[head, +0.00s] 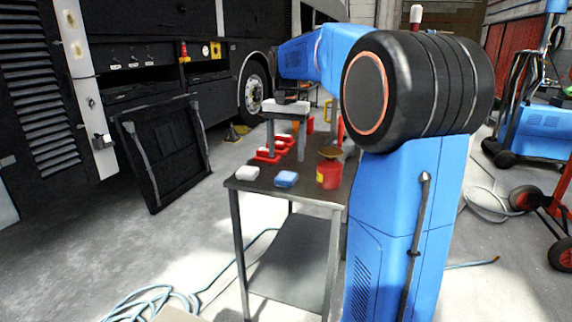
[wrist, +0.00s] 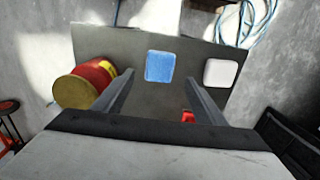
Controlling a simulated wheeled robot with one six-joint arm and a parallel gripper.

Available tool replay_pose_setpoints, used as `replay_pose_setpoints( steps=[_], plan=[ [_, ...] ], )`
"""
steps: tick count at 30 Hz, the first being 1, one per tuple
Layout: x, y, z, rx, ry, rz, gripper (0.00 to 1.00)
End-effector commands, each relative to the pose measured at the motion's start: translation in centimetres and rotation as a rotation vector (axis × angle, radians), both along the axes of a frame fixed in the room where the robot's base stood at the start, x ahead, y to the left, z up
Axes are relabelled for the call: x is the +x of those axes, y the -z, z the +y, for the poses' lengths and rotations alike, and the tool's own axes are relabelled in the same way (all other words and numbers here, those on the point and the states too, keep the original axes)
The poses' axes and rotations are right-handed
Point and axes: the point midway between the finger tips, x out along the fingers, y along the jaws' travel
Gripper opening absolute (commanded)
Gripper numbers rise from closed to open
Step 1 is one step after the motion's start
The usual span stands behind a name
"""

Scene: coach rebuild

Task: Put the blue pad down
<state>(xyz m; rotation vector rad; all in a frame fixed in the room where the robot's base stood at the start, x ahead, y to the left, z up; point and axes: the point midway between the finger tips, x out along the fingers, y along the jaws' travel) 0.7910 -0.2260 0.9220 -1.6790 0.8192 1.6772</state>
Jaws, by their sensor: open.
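The blue pad (head: 286,179) lies flat on the dark table top (head: 262,184), near its front edge. In the wrist view the blue pad (wrist: 160,66) shows beyond and between my two fingers, apart from both. My gripper (head: 288,150) is above the table, behind the pad in the head view, with its fingers pointing down. In the wrist view my gripper (wrist: 160,88) has its fingers spread wide with nothing between them.
A white pad (head: 247,173) lies left of the blue one. A red tin (head: 329,174) with a yellowish top stands to the right. Red trays (head: 268,155) sit farther back on the table. Hoses (head: 150,300) lie on the floor.

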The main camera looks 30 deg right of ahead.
Motion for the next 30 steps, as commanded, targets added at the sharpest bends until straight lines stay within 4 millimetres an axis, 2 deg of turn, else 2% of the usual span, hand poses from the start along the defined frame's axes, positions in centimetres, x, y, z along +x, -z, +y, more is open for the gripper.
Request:
replay_pose_setpoints(
  steps=[3, 9, 19, 23, 30],
  plan=[
    [0.1, -2.1, 0.0, 0.0, 0.0, -0.001, 0.65],
    [0.0, -4.1, 0.0, 0.0, 0.0, 0.0, 0.65],
    [-0.5, -4.7, 0.5, -0.001, -0.014, -0.006, 0.65],
    [-2.6, -4.3, 2.2, -0.01, -0.075, -0.033, 0.65],
    [-8.9, -1.9, 6.7, -0.04, -0.263, -0.113, 0.65]
  ],
)
